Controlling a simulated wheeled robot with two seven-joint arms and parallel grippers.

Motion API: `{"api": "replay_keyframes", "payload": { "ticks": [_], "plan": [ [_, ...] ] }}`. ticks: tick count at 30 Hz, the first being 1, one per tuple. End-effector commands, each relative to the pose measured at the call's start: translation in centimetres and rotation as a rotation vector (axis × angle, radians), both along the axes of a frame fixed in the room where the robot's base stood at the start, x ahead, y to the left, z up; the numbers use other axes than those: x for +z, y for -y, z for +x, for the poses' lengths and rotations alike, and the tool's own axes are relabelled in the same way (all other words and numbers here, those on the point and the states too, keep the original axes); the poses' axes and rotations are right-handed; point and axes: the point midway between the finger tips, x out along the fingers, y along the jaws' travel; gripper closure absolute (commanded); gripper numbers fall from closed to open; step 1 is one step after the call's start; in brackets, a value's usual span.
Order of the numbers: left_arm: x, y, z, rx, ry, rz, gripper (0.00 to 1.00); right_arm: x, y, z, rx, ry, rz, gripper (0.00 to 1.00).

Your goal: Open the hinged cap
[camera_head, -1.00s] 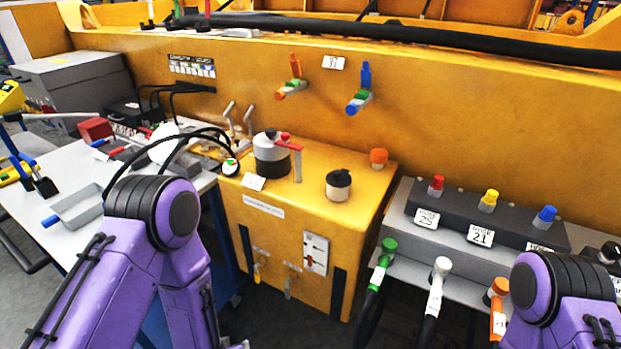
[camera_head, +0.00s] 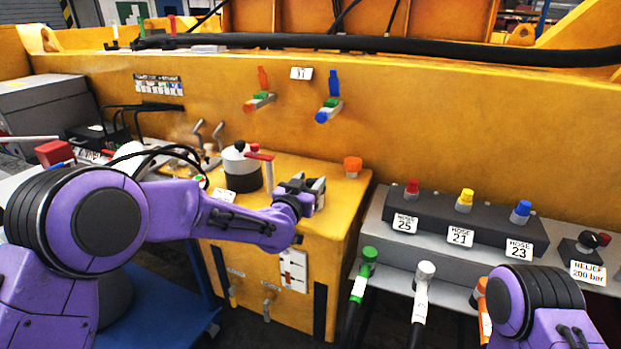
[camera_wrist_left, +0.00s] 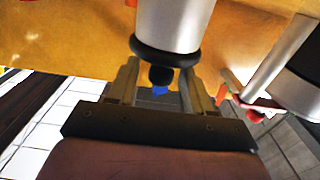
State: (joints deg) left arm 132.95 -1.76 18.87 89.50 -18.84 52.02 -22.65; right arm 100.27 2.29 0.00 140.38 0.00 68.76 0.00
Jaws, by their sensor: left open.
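The small black-topped cap (camera_wrist_left: 165,52) sits on a silver neck (camera_wrist_left: 176,22) in the left wrist view, with a black knob (camera_wrist_left: 161,77) standing out from it. My left gripper (camera_head: 306,188) is over the yellow tank (camera_head: 335,215) and hides most or all of this cap in the head view. In the left wrist view the gripper (camera_wrist_left: 160,85) is open, its fingers on either side of the knob. I cannot tell whether they touch it. The cap appears closed on its neck. My right gripper is out of view.
A larger white and dark fitting (camera_head: 241,170) with a red lever (camera_head: 267,168) stands left of my gripper. An orange cap (camera_head: 352,166) is to its right. A grey hose block (camera_head: 470,222) stands further right. Two valves hang on the yellow wall behind.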

Motion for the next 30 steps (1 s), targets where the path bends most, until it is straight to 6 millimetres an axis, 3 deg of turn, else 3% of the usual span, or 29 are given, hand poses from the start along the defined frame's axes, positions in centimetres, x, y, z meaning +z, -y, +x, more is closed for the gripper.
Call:
{"api": "replay_keyframes", "payload": {
  "ticks": [11,15,16,23,30],
  "plan": [
    [-0.1,0.3,0.9,0.0,-0.001,-0.001,0.5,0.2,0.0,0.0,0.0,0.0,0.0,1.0],
    [-0.1,0.3,0.9,0.0,-0.001,-0.001,0.95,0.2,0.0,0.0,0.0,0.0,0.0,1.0],
    [-0.1,0.3,0.9,0.0,-0.001,-0.001,1.0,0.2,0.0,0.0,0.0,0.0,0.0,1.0],
    [0.2,0.3,0.9,-0.001,-0.011,0.004,1.0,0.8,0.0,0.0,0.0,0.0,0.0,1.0],
    [1.5,0.5,1.2,-0.001,-0.102,0.033,1.0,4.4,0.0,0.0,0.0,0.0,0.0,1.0]
  ]
}}
